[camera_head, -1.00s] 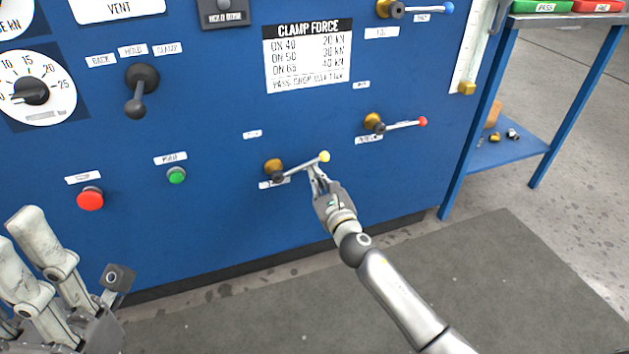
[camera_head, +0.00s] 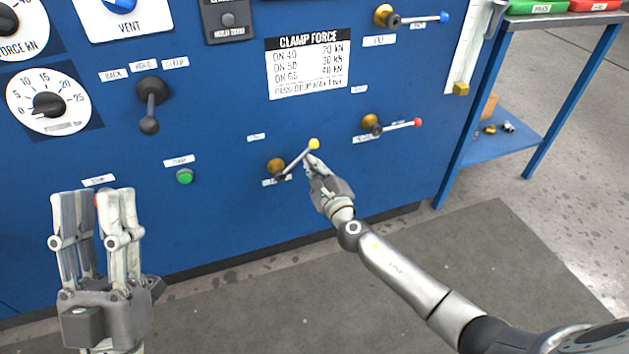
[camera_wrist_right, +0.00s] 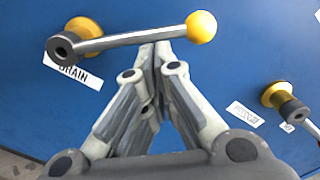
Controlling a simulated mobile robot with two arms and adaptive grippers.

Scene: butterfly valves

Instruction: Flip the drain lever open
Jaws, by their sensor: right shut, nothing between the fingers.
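The drain lever (camera_head: 297,162) is a grey rod with a yellow ball tip and a brass hub on the blue panel (camera_head: 220,220). In the head view it slants up and to the right from its hub. The right wrist view shows the drain lever (camera_wrist_right: 135,40) with a "DRAIN" label below its hub. My right gripper (camera_head: 310,162) is shut and empty, its fingertips just below the lever near the yellow ball; it also shows in the right wrist view (camera_wrist_right: 162,48). Contact cannot be told for certain. My left gripper (camera_head: 97,200) is open and empty, at the lower left, before the panel.
A red-tipped lever (camera_head: 400,125) sits right of the drain lever, and a blue-tipped lever (camera_head: 420,19) above it. A green button (camera_head: 185,177) and a black handle (camera_head: 150,105) are to the left. A blue bench (camera_head: 500,145) stands at the right.

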